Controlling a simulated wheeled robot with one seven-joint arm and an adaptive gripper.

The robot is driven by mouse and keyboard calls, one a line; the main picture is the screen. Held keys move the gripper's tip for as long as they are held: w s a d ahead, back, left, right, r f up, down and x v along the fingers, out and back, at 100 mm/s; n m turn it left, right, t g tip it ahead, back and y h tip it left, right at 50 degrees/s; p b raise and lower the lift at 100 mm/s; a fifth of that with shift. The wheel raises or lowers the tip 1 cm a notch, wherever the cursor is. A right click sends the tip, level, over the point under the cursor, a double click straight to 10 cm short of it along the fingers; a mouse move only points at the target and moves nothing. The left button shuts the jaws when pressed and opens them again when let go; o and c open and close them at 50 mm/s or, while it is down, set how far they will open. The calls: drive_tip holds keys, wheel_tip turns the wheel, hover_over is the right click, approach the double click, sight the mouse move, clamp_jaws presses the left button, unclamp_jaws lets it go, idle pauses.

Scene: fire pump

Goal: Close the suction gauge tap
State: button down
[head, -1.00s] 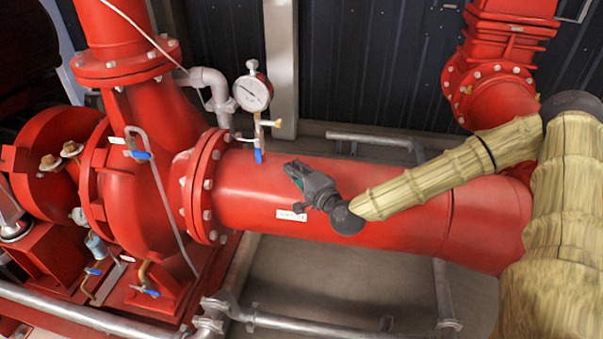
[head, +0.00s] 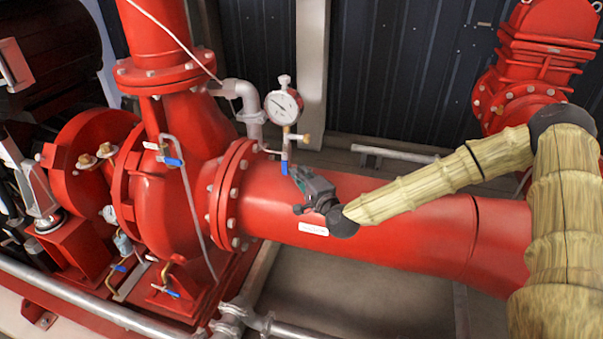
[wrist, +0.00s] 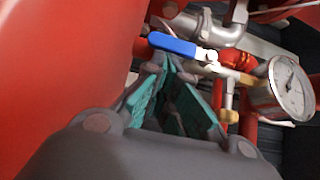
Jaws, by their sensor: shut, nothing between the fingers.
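The suction gauge (head: 283,107) is a round white dial on a thin riser above the red suction pipe (head: 400,232). Its tap has a blue lever (head: 284,167) that hangs down along the riser below the dial. In the wrist view the blue lever (wrist: 172,43) lies across the picture just beyond my fingertips, with the gauge (wrist: 290,87) to the right. My gripper (head: 297,171) is shut and empty, just right of the lever in the head view. Its teal finger pads also show in the wrist view (wrist: 166,64). I cannot tell whether the fingertips touch the lever.
A brass-coloured side fitting (head: 301,138) sticks out right of the riser. The red pump casing (head: 165,205) and flange (head: 235,195) stand to the left. A grey pipe elbow (head: 244,92) and a pale post (head: 312,70) are behind. Another blue lever (head: 173,162) is on the pump.

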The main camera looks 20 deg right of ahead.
drive_tip(key=shift+a+f, duration=0.1)
drive_tip(key=shift+f, duration=0.05)
drive_tip(key=shift+w+a+f+b, duration=0.2)
drive_tip(key=shift+f+b, duration=0.1)
drive_tip(key=shift+b, duration=0.6)
drive_tip(key=shift+w+a+f+b, duration=0.2)
drive_tip(key=shift+a+b, duration=0.15)
drive_tip(key=shift+b, duration=0.45)
drive_tip(key=shift+r, duration=0.1)
drive_tip(key=s, duration=0.4)
drive_tip(key=s+d, duration=0.1)
drive_tip(key=s, duration=0.2)
drive_tip(key=s+d, duration=0.1)
drive_tip(key=s, duration=0.3)
drive_tip(key=shift+s+d, duration=0.15)
drive_tip(key=shift+s, duration=0.2)
